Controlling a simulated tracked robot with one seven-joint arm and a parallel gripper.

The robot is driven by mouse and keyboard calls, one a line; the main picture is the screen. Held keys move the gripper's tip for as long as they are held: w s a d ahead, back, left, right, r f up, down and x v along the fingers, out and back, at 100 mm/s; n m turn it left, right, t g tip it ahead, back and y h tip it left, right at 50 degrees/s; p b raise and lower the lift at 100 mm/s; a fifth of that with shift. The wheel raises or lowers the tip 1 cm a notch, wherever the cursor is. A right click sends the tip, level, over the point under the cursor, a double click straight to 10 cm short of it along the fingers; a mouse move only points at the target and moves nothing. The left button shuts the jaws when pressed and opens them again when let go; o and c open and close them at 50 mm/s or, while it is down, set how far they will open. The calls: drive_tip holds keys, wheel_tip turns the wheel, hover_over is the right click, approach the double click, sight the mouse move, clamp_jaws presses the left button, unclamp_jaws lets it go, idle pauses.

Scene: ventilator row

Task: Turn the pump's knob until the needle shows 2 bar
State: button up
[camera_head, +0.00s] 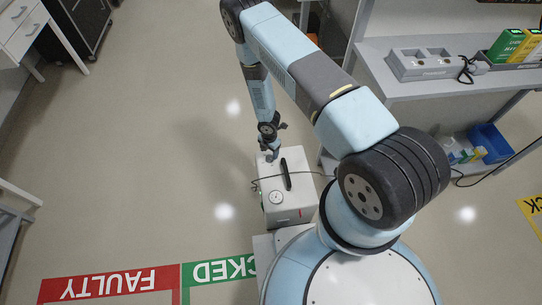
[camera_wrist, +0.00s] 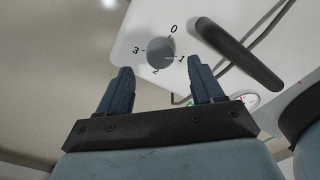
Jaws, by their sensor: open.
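The pump (camera_head: 297,208) is a white box with a black handle (camera_head: 286,175) on top, and it stands on the floor in front of my body. Its grey round knob (camera_wrist: 160,52) shows in the wrist view, ringed by marks 0, 1, 2 and 3; a light line on it seems to point near 1. A round white gauge (camera_head: 276,197) sits on the pump's top. It is partly hidden in the wrist view (camera_wrist: 244,99), and its needle reading is too small to tell. My gripper (camera_wrist: 161,68) is open, its fingers apart around the knob's near side, with nothing gripped.
A dark cable (camera_head: 262,181) runs across the pump. A shelf bench (camera_head: 375,62) stands at the right, with a blue bin (camera_head: 490,140) on its lower level. Red FAULTY (camera_head: 110,284) and green floor markings lie at the front. The floor left of the pump is clear.

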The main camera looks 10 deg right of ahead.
sight(270, 157)
drive_tip(key=shift+f, duration=2.15)
drive_tip(key=c, duration=1)
drive_tip(key=shift+d, duration=0.2)
drive_tip(key=shift+c, duration=0.3)
drive_tip(key=shift+a, duration=0.1)
